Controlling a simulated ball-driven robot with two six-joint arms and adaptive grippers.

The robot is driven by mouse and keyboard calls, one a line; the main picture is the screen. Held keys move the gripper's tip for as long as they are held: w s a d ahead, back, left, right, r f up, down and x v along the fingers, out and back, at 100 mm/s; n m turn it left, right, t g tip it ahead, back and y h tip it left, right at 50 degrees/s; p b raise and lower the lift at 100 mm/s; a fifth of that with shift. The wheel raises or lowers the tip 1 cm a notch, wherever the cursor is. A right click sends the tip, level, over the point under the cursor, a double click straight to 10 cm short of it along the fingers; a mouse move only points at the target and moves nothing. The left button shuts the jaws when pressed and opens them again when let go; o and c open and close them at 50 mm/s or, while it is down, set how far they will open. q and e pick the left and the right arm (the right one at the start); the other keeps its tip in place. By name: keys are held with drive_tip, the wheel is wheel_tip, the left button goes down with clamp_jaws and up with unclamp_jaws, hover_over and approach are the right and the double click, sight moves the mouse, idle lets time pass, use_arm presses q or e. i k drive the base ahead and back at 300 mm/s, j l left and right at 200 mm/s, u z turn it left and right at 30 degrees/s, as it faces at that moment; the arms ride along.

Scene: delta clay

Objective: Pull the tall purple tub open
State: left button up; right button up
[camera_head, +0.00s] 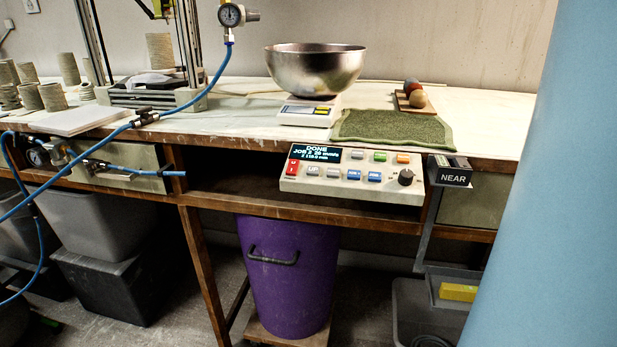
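The tall purple tub (288,290) stands under the workbench, below the control panel, on a low wooden board (262,333). A dark handle (273,258) is on its front, near the top. The tub's upper rim is hidden behind the bench's front edge, so I cannot see its top. Neither of my grippers shows in this view.
The workbench (230,118) spans the view, with a control panel (352,174) jutting over the tub. A wooden leg (203,270) stands left of the tub. Grey and black bins (120,280) are at left, a grey bin (425,310) at right. A light-blue surface (560,200) blocks the right side.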

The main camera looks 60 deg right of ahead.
sight(291, 265)
drive_tip(key=z, duration=1.6)
